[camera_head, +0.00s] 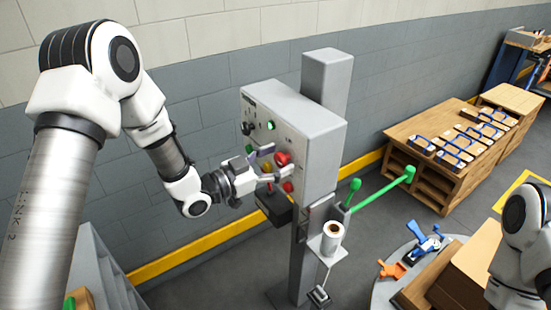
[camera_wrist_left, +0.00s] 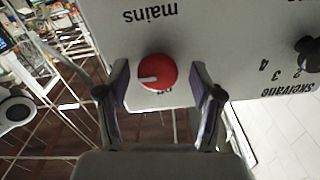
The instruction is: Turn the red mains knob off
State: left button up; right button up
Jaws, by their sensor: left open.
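The red mains knob (camera_wrist_left: 157,72) is on the pale panel in the left wrist view, with its white pointer mark toward the left of the picture. The word "mains" appears upside down above it; a small label at its lower edge is partly hidden. My left gripper (camera_wrist_left: 159,78) is open, with one finger on each side of the knob and visible gaps between. In the head view my left gripper (camera_head: 275,164) is at the front of the grey control box (camera_head: 310,120). My right gripper is out of view.
A black knob (camera_wrist_left: 308,54) with numbers is on the same panel. Other red knobs or buttons (camera_head: 288,187) sit close to my left fingers. A green-tipped lever (camera_head: 383,190) juts out right of the post, above a white roll (camera_head: 332,237). A wooden bench (camera_head: 430,135) stands farther right.

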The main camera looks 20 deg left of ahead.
pick_arm(q)
jog(key=c, duration=0.3)
jog(key=shift+d, duration=0.1)
jog(key=c, duration=0.8)
jog(key=shift+c, duration=0.2)
jog(key=shift+r, duration=0.1)
jog(key=n, duration=0.3)
jog(key=shift+r+n+b, duration=0.1)
jog(key=shift+n+b, duration=0.2)
jog(key=n, duration=0.4)
jog(key=shift+w+n, duration=0.1)
jog(key=shift+n, duration=0.2)
jog(key=n, duration=0.5)
jog(key=shift+a, duration=0.2)
jog(key=shift+n+p, duration=0.55)
jog(key=shift+n, duration=1.85)
